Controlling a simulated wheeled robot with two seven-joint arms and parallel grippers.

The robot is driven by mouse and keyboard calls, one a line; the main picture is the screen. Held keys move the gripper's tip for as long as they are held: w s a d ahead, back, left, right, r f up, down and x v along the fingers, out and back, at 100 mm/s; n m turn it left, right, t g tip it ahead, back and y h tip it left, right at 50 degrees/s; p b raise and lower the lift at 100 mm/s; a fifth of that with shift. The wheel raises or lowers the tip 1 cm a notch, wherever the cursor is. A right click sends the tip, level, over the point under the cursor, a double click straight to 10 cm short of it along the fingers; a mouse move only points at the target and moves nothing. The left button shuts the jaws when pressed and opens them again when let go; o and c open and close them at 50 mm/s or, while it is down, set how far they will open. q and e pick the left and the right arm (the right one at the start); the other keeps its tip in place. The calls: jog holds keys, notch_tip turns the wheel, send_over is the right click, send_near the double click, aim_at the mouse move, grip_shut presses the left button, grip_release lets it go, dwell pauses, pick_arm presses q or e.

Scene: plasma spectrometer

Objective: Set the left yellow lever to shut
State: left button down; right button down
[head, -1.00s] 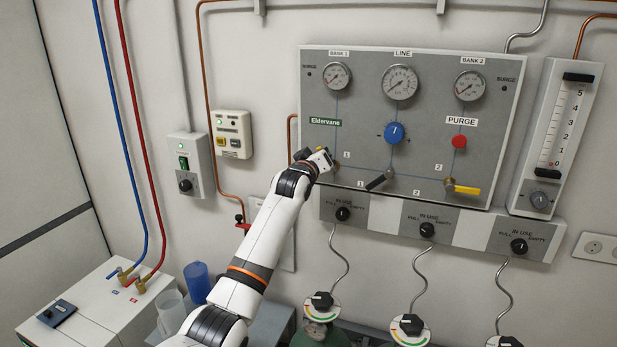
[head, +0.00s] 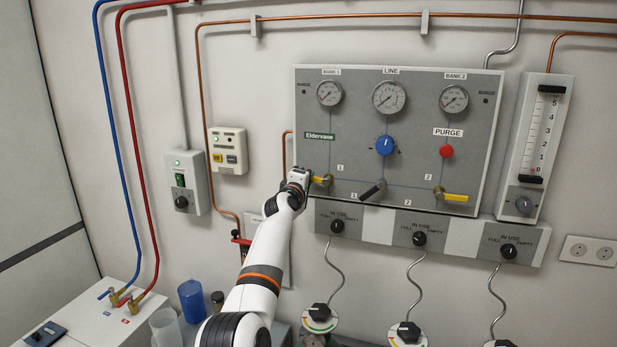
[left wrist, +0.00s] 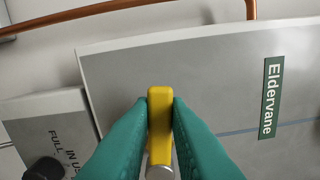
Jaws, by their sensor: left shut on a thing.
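The left yellow lever (head: 321,181) is on the lower left of the grey panel, below the green Eldervane label (head: 320,136). It points left from its pivot, roughly level. My left gripper (head: 306,180) is at the lever's left end and hides part of it. In the left wrist view the green fingers (left wrist: 160,125) are shut on the yellow lever (left wrist: 160,108), one on each side, with a metal pivot just below. My right gripper is not in view.
A black lever (head: 373,190) and a right yellow lever (head: 456,197) sit along the panel's lower edge. Gauges, a blue knob (head: 384,146) and a red button (head: 446,151) are above. A copper pipe (head: 285,150) runs close left of the panel.

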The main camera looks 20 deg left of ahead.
pick_arm(q)
jog(key=shift+f+n, duration=0.3)
jog(key=shift+n, duration=0.6)
jog(key=c, duration=1.4)
grip_release()
jog(key=shift+f, duration=0.1)
jog(key=shift+s, duration=0.1)
jog(key=s, duration=0.4)
jog(key=s+b, duration=0.1)
jog(key=s, duration=0.6)
jog(key=shift+s+d, duration=0.3)
jog(key=shift+s, duration=0.1)
jog(key=shift+f, duration=0.1)
